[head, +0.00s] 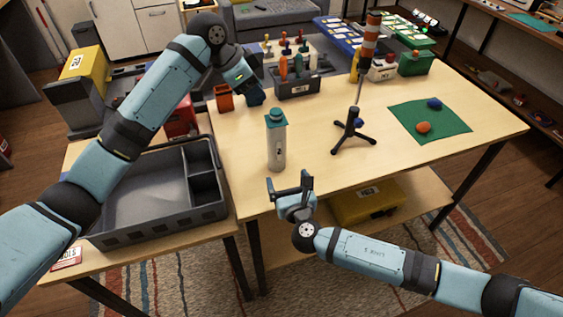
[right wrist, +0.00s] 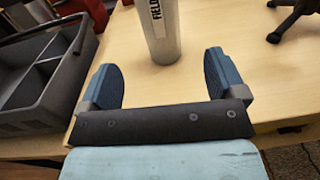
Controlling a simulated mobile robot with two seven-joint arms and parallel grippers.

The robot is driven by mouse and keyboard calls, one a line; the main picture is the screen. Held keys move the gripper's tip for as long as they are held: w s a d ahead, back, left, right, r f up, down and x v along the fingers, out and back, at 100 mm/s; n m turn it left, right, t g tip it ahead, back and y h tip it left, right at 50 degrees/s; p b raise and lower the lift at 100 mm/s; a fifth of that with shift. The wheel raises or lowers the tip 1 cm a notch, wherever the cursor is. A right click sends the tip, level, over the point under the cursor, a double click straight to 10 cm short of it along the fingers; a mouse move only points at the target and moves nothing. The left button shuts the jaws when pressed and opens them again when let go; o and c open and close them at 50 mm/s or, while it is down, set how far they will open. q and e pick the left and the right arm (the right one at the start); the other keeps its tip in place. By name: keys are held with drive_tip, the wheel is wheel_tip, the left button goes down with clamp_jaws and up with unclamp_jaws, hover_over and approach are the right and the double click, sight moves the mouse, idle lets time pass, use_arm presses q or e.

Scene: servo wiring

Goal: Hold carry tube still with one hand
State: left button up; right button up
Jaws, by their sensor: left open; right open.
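The carry tube (head: 276,148) is a pale grey cylinder with a teal cap. It stands upright on the light wooden table near its front left. My right gripper (head: 289,185) is open and empty in front of the tube, at the table's front edge. In the right wrist view the tube's lower part (right wrist: 158,32), with dark lettering, stands just beyond and between the two open fingers (right wrist: 165,78), apart from them. My left gripper (head: 251,88) is open, behind and left of the tube near the tool rack. Its fingertips are hard to make out.
A grey compartment tray (head: 140,205) lies at left. A small black tripod (head: 353,135) stands right of the tube. A green mat (head: 430,118) holds an orange and a blue lump. A tool rack (head: 297,85) stands behind. The wood between tube and tripod is clear.

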sight(276, 111)
drive_tip(key=x, duration=1.2)
drive_tip(key=shift+w, duration=0.1)
drive_tip(key=shift+c, duration=0.2)
drive_tip(key=c, duration=1)
use_arm(q)
drive_tip(key=o, duration=0.6)
drive_tip(key=shift+w+d+r, duration=0.1)
drive_tip(key=shift+d+r, duration=0.05)
drive_tip(key=shift+d, duration=0.05)
use_arm(e)
drive_tip(key=shift+r, duration=0.1)
drive_tip(key=shift+c, duration=0.2)
use_arm(q)
drive_tip(key=shift+o, duration=1.2)
drive_tip(key=d+r+y, duration=0.1)
drive_tip(key=w+d+r+g+y, duration=0.1)
drive_tip(key=d+r+y, duration=0.1)
drive_tip(key=shift+r+m+y, duration=0.1)
drive_tip(key=shift+m+y, duration=0.2)
drive_tip(key=shift+m, duration=0.1)
drive_tip(key=f, duration=0.4)
drive_tip(key=d+f, duration=0.1)
drive_tip(key=f, duration=0.6)
drive_tip(key=shift+w+d+f, duration=0.25)
drive_tip(key=shift+d+f, duration=0.1)
drive_tip(key=c, duration=1.1)
